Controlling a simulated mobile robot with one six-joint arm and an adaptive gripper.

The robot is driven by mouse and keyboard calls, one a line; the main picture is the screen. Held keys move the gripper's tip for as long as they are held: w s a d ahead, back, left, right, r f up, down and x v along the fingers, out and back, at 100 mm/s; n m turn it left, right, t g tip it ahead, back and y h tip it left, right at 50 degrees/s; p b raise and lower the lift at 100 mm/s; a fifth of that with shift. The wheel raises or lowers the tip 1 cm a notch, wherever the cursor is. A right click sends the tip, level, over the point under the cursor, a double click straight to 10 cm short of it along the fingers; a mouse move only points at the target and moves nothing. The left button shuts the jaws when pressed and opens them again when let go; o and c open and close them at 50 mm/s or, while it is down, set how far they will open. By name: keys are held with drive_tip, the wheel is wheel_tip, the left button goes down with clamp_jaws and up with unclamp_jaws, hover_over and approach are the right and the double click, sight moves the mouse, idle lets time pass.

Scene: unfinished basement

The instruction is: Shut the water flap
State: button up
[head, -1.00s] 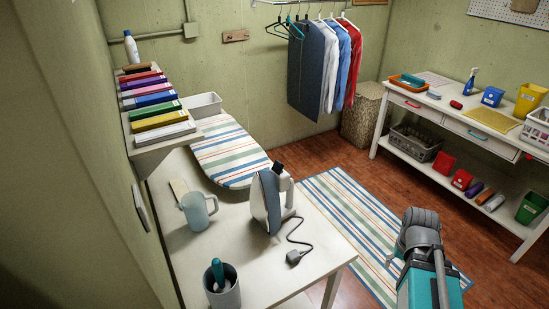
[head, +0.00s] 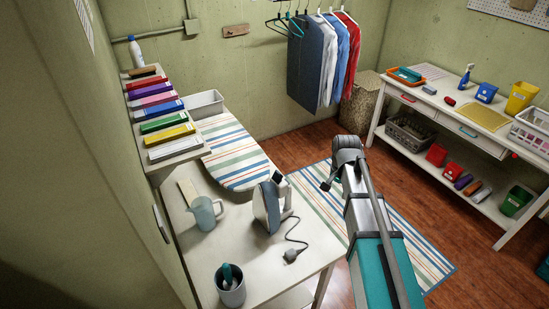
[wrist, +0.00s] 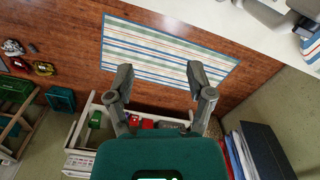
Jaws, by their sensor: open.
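The white and grey-blue iron (head: 268,206) stands upright on the white table in the head view. A small dark flap (head: 278,177) sticks up from its top and looks raised; I take it for the water flap. My gripper (wrist: 161,77) is open and empty in the wrist view, over the floor and striped rug. In the head view my arm reaches up to the right of the iron, apart from it; the gripper's fingers are hard to make out there. A white and dark object at the top right of the wrist view is cut off.
The iron's cord and plug (head: 290,255) lie on the table. A pale blue jug (head: 205,213) and a grey cup (head: 230,287) stand left of the iron. A striped ironing board (head: 233,150) is behind it. Clothes (head: 330,60) hang at the back.

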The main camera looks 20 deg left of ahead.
drive_tip(key=w+a+r+m+p, duration=0.1)
drive_tip(key=w+a+r+p, duration=0.2)
drive_tip(key=a+r+p, duration=0.7)
wheel_tip(320, 180, up, 3)
drive_tip(key=m+p, duration=0.2)
hover_over(277, 172)
drive_tip(key=shift+d+f+b, duration=0.1)
drive_tip(key=shift+f+b, duration=0.05)
drive_tip(key=shift+b, duration=0.25)
wheel_tip(277, 172, down, 13)
drive_tip(key=b, duration=1.3)
drive_tip(key=shift+f, duration=0.2)
